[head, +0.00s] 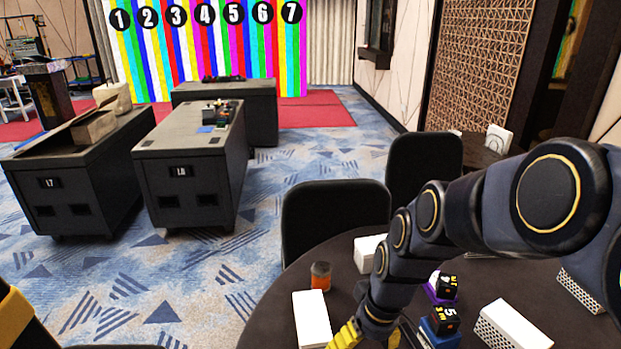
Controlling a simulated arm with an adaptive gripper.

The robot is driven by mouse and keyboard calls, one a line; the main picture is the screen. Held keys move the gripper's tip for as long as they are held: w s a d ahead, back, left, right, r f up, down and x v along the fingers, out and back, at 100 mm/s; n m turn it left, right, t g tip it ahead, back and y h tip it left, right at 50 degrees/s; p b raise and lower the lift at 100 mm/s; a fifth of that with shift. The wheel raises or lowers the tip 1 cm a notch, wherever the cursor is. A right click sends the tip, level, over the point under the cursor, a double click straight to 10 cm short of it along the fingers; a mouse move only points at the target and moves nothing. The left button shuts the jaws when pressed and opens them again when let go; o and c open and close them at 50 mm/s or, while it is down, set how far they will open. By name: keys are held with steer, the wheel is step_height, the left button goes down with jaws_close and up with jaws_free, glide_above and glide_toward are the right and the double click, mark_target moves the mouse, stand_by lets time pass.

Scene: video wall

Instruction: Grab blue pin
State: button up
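I see no thing that I can clearly tell is a pin. A blue object (440,340) stands on the round dark table at the bottom of the view, with a black cube marked 5 (446,318) on top. A purple object (435,292) with another black cube is just behind it. My gripper (368,341), with yellow parts, reaches down to the left of the blue object. The bottom edge of the picture cuts it off, so its fingertips and anything between them are hidden.
The round table (275,318) also holds an orange jar (320,276), a white box (312,320) left of my gripper, and a perforated white box (510,328) at right. Black chairs (333,212) stand behind the table. Dark cabinets (190,165) stand farther off, left, on blue carpet.

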steer(key=shift+w+d+f+t, duration=0.65)
steer(key=shift+w+d+f, duration=1.2)
steer(key=shift+w+f, duration=1.65)
steer(key=shift+w+d+f+t, duration=0.6)
steer(key=shift+w+d+f, duration=1.25)
steer(key=shift+w+f, duration=1.65)
steer(key=shift+w+d+f+t, duration=0.65)
steer(key=shift+w+d+f, duration=1.2)
steer(key=shift+w+f, duration=1.65)
steer(key=shift+s+f, duration=0.3)
steer(key=shift+s, duration=0.05)
jaws_close()
